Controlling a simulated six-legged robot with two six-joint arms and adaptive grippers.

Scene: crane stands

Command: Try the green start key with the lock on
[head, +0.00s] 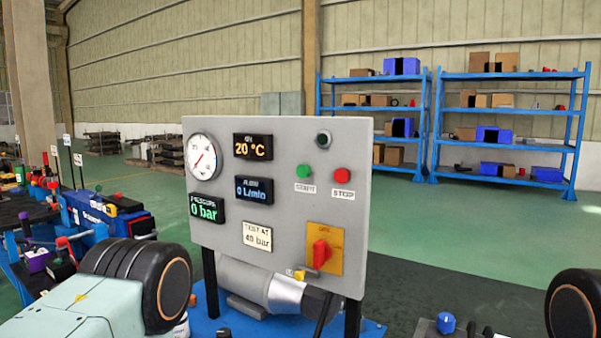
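A grey control panel (222,240) stands upright in the middle of the head view. Its round green start key (303,171) sits above a START label, left of a red STOP key (342,175). Lower right, a red rotary handle (320,253) sits on a yellow-orange plate (333,237). A small yellow piece (299,274), perhaps the lock or its tag, is at the handle's lower left; its details are too small to tell. A round indicator (323,139) above the keys looks dark. Neither of my grippers is in view.
The panel's dial (203,157) and displays read 20 °C, 0 L/min and 0 bar. A silver cylindrical machine (248,284) is behind its legs on a blue base. A cluttered bench (40,255) stands left. Blue shelves (437,120) stand far back, with open green floor before them.

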